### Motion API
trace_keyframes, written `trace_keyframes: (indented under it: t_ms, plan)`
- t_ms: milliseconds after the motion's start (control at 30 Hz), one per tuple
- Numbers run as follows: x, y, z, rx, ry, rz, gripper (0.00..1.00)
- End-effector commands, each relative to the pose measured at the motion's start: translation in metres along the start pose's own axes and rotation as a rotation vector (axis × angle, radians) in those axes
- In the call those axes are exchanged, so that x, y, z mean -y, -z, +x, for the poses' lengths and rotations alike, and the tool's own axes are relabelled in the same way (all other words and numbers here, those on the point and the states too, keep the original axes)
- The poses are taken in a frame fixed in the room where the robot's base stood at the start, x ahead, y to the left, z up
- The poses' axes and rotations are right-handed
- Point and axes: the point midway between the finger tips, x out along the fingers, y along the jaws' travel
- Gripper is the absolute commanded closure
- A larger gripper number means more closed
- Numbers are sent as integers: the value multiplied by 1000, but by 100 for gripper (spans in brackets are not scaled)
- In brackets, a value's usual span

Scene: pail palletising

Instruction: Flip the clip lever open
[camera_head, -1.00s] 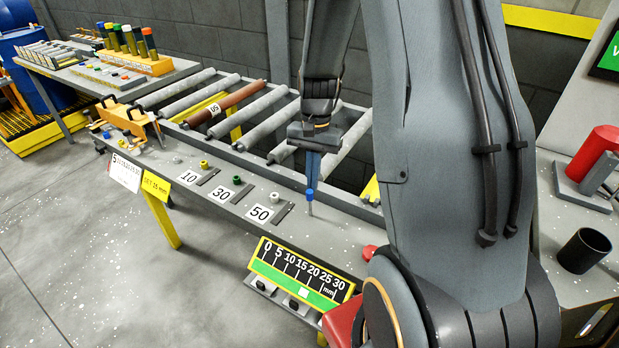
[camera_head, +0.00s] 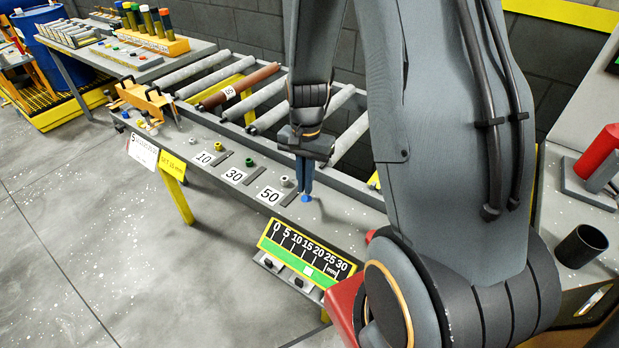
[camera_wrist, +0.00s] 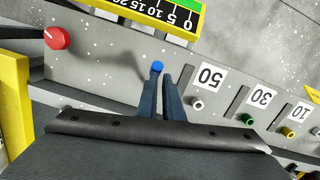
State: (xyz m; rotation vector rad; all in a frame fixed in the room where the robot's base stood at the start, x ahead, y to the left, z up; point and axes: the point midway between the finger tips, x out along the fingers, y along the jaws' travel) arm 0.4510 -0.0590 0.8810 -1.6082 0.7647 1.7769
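I cannot clearly tell any part as the clip lever. An orange fixture (camera_head: 140,98) with upright arms stands at the far left end of the bench. My gripper (camera_head: 303,188) points down over the bench, well to the right of that fixture.
Labels 10, 30 and 50 (camera_head: 270,195) with small coloured knobs line the bench (camera_head: 330,215). A scale board (camera_head: 305,256) hangs at the front edge. A red knob (camera_wrist: 57,38) stands on the other side. Rollers (camera_head: 267,116) run behind.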

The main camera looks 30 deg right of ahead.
Motion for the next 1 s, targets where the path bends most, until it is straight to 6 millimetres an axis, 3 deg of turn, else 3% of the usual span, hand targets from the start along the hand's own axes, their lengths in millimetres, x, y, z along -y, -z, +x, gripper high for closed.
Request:
trace_keyframes:
  t_ms: [33, 100, 700, 867, 1000]
  plan:
    - [-5, -13, 9, 25, -18, -2, 100]
    - [-5, -16, 11, 27, -20, -4, 100]
    - [0, -24, 14, 26, -26, 0, 100]
    - [0, -19, 5, 21, -23, 1, 100]
    - [-1, -4, -14, 14, -10, -1, 100]
